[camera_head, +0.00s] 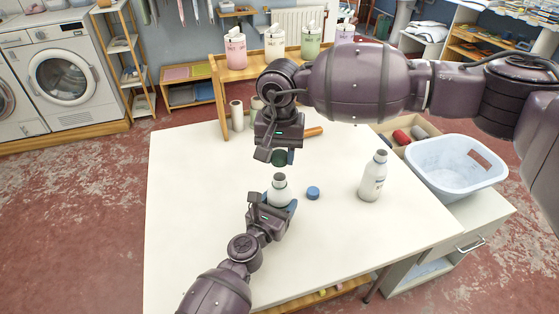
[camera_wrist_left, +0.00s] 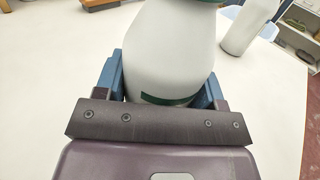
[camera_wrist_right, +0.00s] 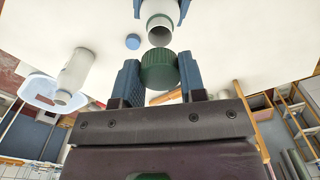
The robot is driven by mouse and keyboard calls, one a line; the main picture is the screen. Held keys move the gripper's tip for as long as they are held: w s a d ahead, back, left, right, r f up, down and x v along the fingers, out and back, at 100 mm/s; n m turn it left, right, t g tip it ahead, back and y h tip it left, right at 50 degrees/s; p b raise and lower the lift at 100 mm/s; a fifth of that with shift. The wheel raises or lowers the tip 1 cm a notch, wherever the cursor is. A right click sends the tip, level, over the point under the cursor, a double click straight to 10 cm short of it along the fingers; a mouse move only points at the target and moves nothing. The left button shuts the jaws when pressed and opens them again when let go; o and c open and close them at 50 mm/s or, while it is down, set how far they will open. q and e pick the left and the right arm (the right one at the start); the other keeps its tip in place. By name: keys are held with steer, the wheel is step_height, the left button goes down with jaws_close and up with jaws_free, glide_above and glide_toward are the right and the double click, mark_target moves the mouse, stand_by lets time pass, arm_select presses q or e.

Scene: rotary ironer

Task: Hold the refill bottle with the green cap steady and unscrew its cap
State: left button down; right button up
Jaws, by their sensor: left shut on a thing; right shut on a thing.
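The refill bottle (camera_head: 279,193) is white and stands upright on the table, its open neck showing. My left gripper (camera_head: 272,205) is shut around its body, one finger on each side, also in the left wrist view (camera_wrist_left: 165,95). The green cap (camera_wrist_right: 159,69) is off the bottle, between the fingers of my right gripper (camera_wrist_right: 160,80), which is shut on it. In the head view the cap (camera_head: 279,158) hangs just above the neck with a small gap. The right wrist view shows the bottle's open mouth (camera_wrist_right: 160,31) and a green band below it.
A second white bottle (camera_head: 373,178) stands uncapped at the right. A blue cap (camera_head: 313,193) lies between the bottles. A pale blue basin (camera_head: 455,168) is at the right and a wooden rack with dispensers (camera_head: 236,50) at the back. The table's left part is clear.

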arm_select(q)
steer(key=shift+c, duration=0.7)
jaws_free()
